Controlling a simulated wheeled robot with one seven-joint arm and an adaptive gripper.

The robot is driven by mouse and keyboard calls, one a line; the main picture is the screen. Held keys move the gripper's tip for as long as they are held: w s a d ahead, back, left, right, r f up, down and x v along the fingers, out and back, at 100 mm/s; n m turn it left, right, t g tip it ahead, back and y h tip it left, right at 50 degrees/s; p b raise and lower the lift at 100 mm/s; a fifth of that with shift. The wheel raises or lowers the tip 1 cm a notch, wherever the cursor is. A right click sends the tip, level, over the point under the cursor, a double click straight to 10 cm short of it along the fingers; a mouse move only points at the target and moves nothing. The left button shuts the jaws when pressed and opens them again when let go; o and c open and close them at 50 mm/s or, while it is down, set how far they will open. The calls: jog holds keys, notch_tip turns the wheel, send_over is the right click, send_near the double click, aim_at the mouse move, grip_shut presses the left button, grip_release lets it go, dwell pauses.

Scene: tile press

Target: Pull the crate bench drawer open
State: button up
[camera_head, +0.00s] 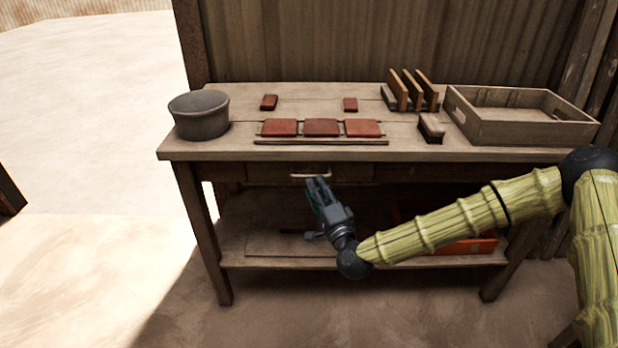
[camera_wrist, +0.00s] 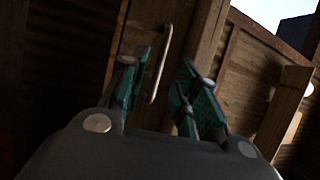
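The crate bench drawer (camera_head: 345,173) is a wooden front under the bench top, and it looks shut. Its pale curved handle (camera_head: 311,175) is on the drawer face, and the handle also shows in the wrist view (camera_wrist: 160,65). My gripper (camera_head: 318,183) is just below and in front of the handle in the head view. In the wrist view its two teal-padded fingers (camera_wrist: 161,85) are apart, with the handle seen beyond and between them. The gripper is open and empty. I cannot tell how far the fingertips are from the handle.
The bench top (camera_head: 230,149) holds a grey bucket (camera_head: 202,117), several red tiles (camera_head: 321,127), a brush (camera_head: 431,126), a wooden rack (camera_head: 412,90) and an empty wooden crate (camera_head: 530,132). An orange box (camera_head: 470,245) is on the lower shelf (camera_head: 235,255). Floor at left is clear.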

aim_at(308, 176)
jog(key=shift+x, duration=2.9)
grip_shut()
jog(key=shift+s+a, duration=0.1)
